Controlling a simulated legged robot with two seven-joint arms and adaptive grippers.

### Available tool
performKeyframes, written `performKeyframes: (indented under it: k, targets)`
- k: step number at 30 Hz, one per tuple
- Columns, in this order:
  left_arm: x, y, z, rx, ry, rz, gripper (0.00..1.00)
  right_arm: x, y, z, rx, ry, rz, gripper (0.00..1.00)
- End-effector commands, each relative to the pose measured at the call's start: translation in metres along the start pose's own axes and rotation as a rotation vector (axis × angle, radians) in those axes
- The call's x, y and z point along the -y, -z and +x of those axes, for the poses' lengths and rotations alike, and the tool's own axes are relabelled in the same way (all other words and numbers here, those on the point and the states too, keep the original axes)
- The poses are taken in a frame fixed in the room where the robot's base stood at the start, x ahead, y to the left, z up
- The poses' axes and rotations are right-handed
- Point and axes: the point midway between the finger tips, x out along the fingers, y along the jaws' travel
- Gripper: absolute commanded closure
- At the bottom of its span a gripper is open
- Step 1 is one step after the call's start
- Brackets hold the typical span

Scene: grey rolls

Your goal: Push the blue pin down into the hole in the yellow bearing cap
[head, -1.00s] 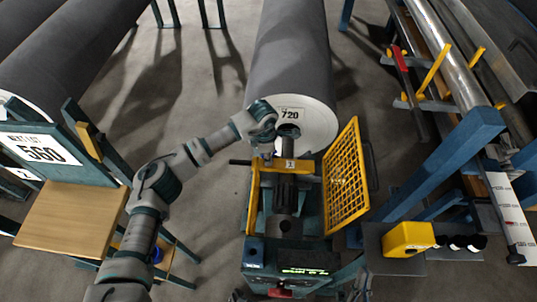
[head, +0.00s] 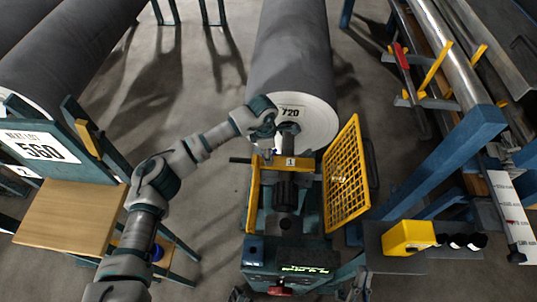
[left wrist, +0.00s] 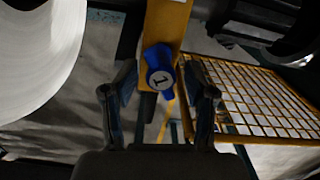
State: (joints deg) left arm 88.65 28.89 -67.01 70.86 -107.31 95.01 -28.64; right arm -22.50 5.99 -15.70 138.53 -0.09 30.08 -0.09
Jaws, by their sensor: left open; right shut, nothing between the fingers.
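The blue pin (left wrist: 158,66) shows in the left wrist view, with a round pale end face marked 1. It is at the near end of the yellow bearing cap (left wrist: 165,22); how deep it sits in the hole cannot be told. The cap also shows in the head view (head: 290,163) with a small 1 label, at the end of the 720 roll. My left gripper (left wrist: 159,95) is open, with one finger on each side of the pin. In the head view my left gripper (head: 267,151) is over the cap's left part and largely hides the pin. My right gripper is not in view.
The large grey roll marked 720 (head: 292,60) lies behind the cap. A yellow mesh guard (head: 342,178) stands open to the right of the cap. A yellow box (head: 408,238) sits on a shelf at right. A wooden-topped stand (head: 70,217) is at left.

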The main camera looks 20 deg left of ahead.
Motion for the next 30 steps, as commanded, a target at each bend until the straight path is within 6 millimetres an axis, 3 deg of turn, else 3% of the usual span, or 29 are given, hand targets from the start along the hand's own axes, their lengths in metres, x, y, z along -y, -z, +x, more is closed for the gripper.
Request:
performKeyframes:
  k: [6,13,18,30]
  targets:
    - [-0.001,-0.001,-0.05,0.004,-0.004,0.002,0.45,0.0,0.0,0.0,0.0,0.0,0.0,1.0]
    - [-0.001,-0.001,-0.09,0.002,-0.001,0.002,0.45,0.0,0.0,0.0,0.0,0.0,0.0,1.0]
    - [-0.001,-0.001,-0.102,0.001,0.001,0.002,0.45,0.0,0.0,0.0,0.0,0.0,0.0,1.0]
    - [0.0,-0.001,-0.103,0.001,0.001,0.002,0.45,0.0,0.0,0.0,0.0,0.0,0.0,1.0]
